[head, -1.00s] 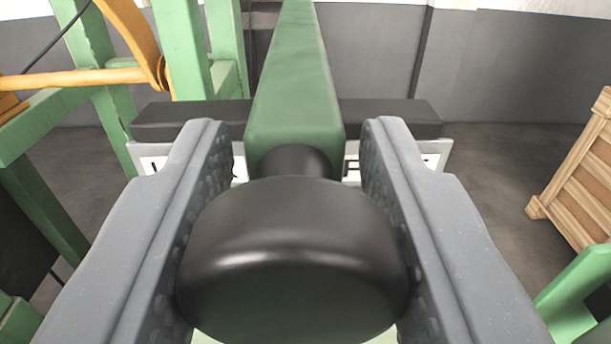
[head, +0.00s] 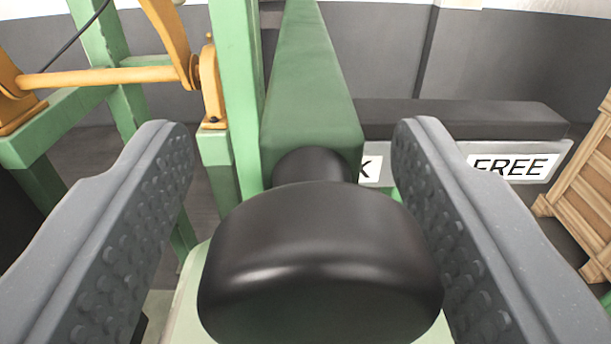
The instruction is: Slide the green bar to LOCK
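The green bar (head: 312,90) runs away from me in the middle of the head view and ends in a black knob (head: 320,255). A plate behind it carries a white FREE label (head: 513,167) at right. My gripper (head: 290,150) is open around the knob. The left finger stands clear of the knob with a wide gap. The right finger is close to the knob's right side; whether they touch I cannot tell.
A green post (head: 238,100) stands directly left of the bar. A yellow rod with brackets (head: 110,76) and green frame parts are at left. A black beam (head: 460,118) lies above the label plate. A wooden crate (head: 585,200) stands at right.

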